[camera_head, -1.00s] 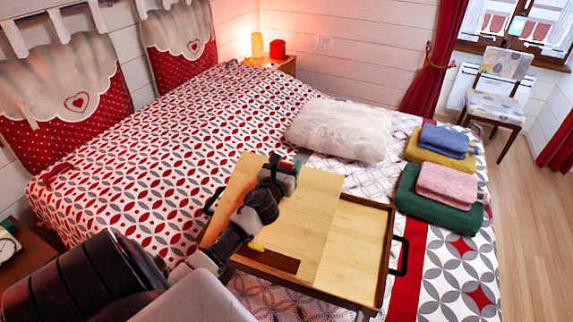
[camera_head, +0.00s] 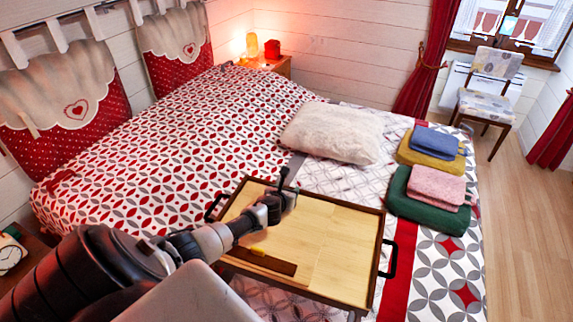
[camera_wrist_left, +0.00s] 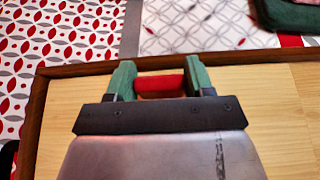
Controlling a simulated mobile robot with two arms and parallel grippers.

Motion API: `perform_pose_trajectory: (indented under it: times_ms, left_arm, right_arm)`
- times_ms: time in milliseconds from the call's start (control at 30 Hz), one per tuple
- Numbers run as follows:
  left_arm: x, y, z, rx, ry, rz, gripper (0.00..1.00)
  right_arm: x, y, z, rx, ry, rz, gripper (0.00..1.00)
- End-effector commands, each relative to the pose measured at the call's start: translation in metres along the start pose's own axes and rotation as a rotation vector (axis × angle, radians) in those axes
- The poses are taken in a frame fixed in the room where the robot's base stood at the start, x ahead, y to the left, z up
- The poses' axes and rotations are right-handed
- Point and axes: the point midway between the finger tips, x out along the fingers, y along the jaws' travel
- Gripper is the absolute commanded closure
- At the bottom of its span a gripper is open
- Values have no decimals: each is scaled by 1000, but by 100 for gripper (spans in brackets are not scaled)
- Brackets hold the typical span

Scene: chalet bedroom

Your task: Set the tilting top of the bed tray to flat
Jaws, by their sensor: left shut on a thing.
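The bed tray (camera_head: 376,260) stands on the bed, with a dark wooden rim and a pale wood surface. Its tilting top (camera_head: 290,240) lies about level with the rim; a small remaining tilt cannot be ruled out. My left gripper (camera_head: 284,182) is at the tray's far edge. In the left wrist view, the green fingers of my left gripper (camera_wrist_left: 158,82) are shut on a red piece (camera_wrist_left: 160,83) at that edge, seemingly a grip on the top. The gripper hides where it joins the top. My right gripper is not in view.
A white fluffy pillow (camera_head: 332,132) lies behind the tray. Folded towels, green (camera_head: 425,205), pink (camera_head: 437,186), mustard (camera_head: 430,155) and blue (camera_head: 434,140), lie to the right. A dark side handle (camera_head: 388,259) sticks out from the tray. The patterned bed is clear at left.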

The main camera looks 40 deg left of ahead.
Motion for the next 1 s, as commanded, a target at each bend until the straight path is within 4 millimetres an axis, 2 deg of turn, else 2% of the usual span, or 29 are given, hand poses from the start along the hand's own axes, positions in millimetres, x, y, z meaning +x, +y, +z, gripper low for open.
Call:
perform_pose_trajectory:
  times_ms: [33, 200, 233, 367, 1000]
  left_arm:
    - [0, -1, -5, -1, 7, -1, 90]
    - [-1, -1, -6, 0, 9, -1, 90]
    - [-1, -1, -6, 0, 9, -1, 42]
    - [-1, 0, -6, 0, 8, 0, 22]
    - [-1, 1, -5, 2, 6, 4, 21]
  right_arm:
    - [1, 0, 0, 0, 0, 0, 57]
    - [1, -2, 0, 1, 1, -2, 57]
    - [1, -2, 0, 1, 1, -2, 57]
    - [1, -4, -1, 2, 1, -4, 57]
    - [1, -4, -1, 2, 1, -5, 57]
